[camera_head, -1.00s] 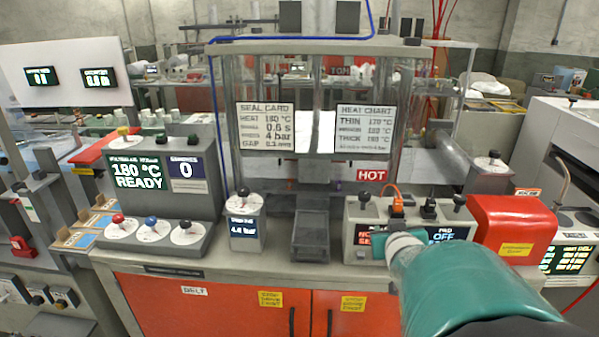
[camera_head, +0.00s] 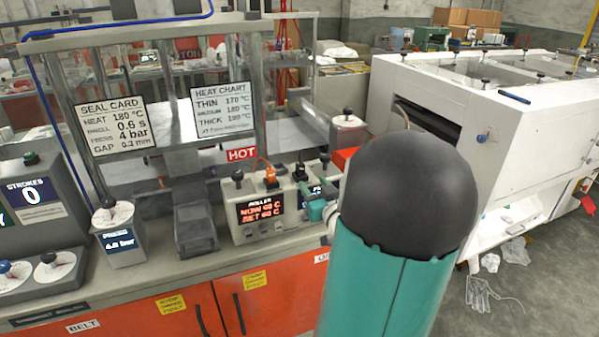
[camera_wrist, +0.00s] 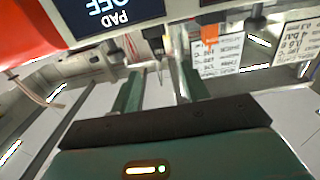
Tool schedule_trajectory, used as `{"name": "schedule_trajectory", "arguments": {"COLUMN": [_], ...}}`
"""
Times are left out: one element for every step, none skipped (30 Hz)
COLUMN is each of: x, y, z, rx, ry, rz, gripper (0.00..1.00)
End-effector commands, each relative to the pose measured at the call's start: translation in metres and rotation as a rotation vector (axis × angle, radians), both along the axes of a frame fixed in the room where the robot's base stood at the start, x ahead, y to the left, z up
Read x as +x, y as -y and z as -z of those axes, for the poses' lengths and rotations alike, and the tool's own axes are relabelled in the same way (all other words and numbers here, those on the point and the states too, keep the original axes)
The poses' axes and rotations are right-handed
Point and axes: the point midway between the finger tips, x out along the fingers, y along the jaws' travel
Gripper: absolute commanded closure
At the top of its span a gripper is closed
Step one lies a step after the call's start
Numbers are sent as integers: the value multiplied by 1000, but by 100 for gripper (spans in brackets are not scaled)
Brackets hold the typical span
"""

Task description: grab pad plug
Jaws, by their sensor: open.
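The control box (camera_head: 248,212) on the bench has a red-lit roller display (camera_head: 262,210) and a second display to its right, mostly hidden behind my arm. An orange plug (camera_head: 270,180) with an orange cable stands on the box top, with a black plug-like piece (camera_head: 300,172) to its right. I cannot tell which one is the pad plug. In the wrist view the PAD OFF display (camera_wrist: 108,14) shows upside down, and an orange piece (camera_wrist: 209,34) shows to its right. My gripper (camera_wrist: 160,75) is open, with nothing between its fingers, near the box front.
The upright sign cards (camera_head: 110,125) stand behind. A red cover (camera_head: 344,158) lies behind my arm. A large white machine (camera_head: 480,130) stands at the right.

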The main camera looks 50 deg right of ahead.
Motion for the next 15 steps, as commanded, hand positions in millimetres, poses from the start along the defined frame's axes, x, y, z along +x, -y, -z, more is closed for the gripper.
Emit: {"name": "schedule_trajectory", "arguments": {"x": [9, 13, 18, 21, 24, 27, 28, 29, 31, 33, 36, 41, 45, 49, 54], "y": [5, 7, 11, 13, 14, 16, 17, 17, 19, 20, 22, 25, 28, 31, 35], "z": [0, 0, 0, 0, 0, 0, 0, 0, 0, 0, -1, -1, -1, -1, -1], "rx": [1, 0, 1, 1, 0, -1, 0, 0, 0, 0, 0, 1, 1, 1, 1], "ry": [3, 1, 1, 1, 1, 1, 0, 0, -1, 0, 0, 2, 2, 2, 2], "rz": [-2, -2, -1, 0, 0, 0, 0, 0, 0, 0, 0, 0, 0, 0, 0], "gripper": [55, 55, 55, 55, 55, 55, 55, 55, 55, 55, 55, 55, 55, 55, 55]}}
